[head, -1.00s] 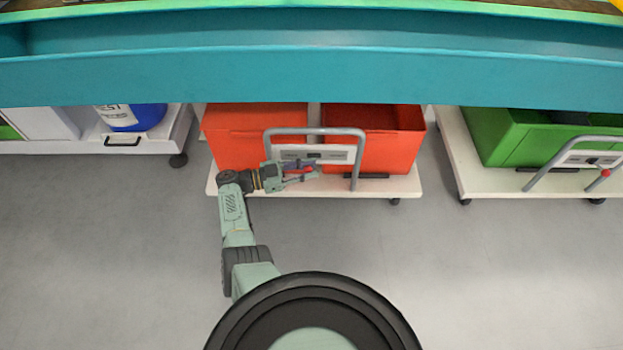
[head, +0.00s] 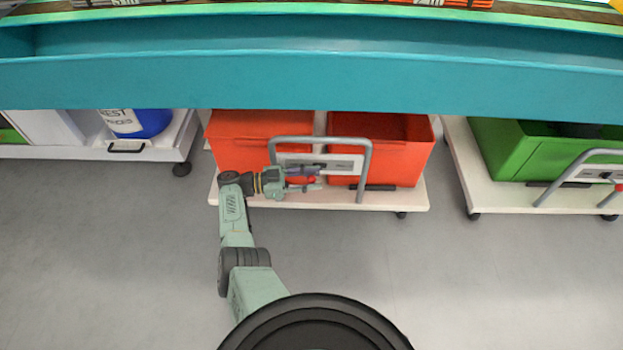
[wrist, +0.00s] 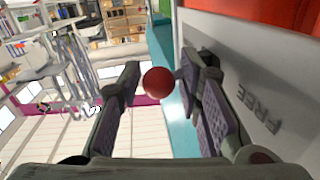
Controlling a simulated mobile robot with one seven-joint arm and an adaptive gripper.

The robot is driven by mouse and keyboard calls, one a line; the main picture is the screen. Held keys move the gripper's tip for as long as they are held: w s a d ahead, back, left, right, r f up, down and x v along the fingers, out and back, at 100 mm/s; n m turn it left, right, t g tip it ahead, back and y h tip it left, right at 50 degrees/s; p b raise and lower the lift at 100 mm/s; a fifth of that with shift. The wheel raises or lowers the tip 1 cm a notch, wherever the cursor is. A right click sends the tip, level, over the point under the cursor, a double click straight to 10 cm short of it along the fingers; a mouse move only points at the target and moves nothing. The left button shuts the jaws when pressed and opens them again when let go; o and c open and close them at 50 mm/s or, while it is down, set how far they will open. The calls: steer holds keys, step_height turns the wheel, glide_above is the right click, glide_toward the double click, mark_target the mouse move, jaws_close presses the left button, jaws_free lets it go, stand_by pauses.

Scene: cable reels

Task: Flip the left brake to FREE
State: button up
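The left brake's red ball knob (wrist: 158,84) sits between my gripper's two fingers in the wrist view. My gripper (wrist: 155,80) is open around it, with a gap on the left finger's side and the right finger close to or touching it. The word FREE (wrist: 260,108) is on the pale plate at the right. In the head view my gripper (head: 318,179) is in front of the brake plate (head: 345,163) on the middle trolley, and a bit of red shows between its fingers. The lever's shaft is hidden.
The middle trolley carries two orange-red bins (head: 392,150) behind a grey handle bar (head: 365,160). A second red-knobbed brake (head: 617,188) is on the right trolley, by a green bin (head: 500,150). A teal shelf (head: 310,80) crosses above. The grey floor in front is clear.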

mark_target(311, 177)
steer(key=shift+o, duration=0.9)
step_height(311, 177, up, 10)
steer(key=shift+r, duration=0.1)
stand_by(0.4)
